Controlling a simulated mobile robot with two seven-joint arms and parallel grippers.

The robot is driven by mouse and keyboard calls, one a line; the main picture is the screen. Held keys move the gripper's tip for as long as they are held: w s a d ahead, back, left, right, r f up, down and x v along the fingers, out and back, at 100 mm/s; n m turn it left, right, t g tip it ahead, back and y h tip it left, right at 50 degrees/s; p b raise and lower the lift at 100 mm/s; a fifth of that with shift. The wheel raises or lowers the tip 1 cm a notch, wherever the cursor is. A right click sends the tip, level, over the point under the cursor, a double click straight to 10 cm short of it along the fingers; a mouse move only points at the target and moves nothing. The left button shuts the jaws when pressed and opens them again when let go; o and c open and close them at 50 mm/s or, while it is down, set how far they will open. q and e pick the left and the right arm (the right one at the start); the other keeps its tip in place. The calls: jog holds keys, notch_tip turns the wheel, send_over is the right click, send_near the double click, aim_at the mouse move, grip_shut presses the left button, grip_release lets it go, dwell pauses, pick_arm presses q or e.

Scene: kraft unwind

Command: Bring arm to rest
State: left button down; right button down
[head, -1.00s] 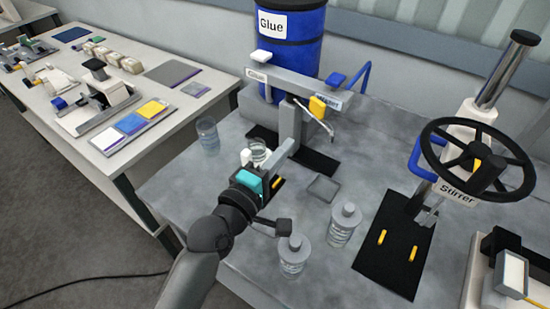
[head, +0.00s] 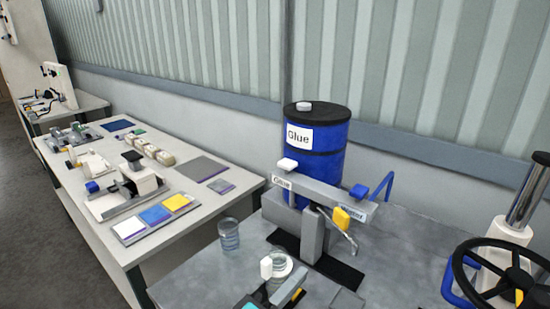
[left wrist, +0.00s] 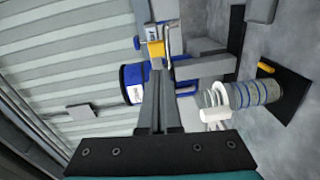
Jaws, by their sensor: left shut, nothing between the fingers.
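My left gripper (head: 290,285) is low in the head view, its arm cut off by the bottom edge. Its grey fingers are shut together with nothing between them. They also show in the left wrist view (left wrist: 159,95). A clear jar (head: 279,264) stands just beyond the gripper under the glue and water dispenser (head: 322,192). The jar also shows to the right of the fingers in the left wrist view (left wrist: 258,93), apart from them. My right gripper is not in view.
A blue glue drum (head: 318,160) stands behind the dispenser. Another clear jar (head: 229,235) is left on the grey table. The stirrer wheel (head: 505,275) is at the right. A white table (head: 207,213) with parts and colored pads is at the left.

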pick_arm(q)
jog(key=s+a+f+m+g+y, duration=0.5)
jog(key=s+a+f+m+y, duration=0.15)
jog(key=s+a, duration=0.4)
jog(key=s+a+f+m+g+y, duration=0.5)
jog(key=s+a+f, duration=0.35)
jog(key=a, duration=0.25)
notch_tip(320, 180, down, 27)
jog(key=s+g+b, duration=0.1)
jog(key=s+b, duration=0.1)
jog(key=b, duration=0.5)
jog(key=s+a+f+b, duration=0.1)
jog(key=s+f+b, duration=0.1)
jog(key=s+f, duration=0.5)
jog(key=s+a+f+g+b, duration=0.1)
jog(key=s+f+b, duration=0.2)
jog(key=s+f, duration=0.5)
notch_tip(320, 180, down, 5)
jog(key=shift+s+f+b, duration=0.1)
jog(key=shift+s+b, duration=0.2)
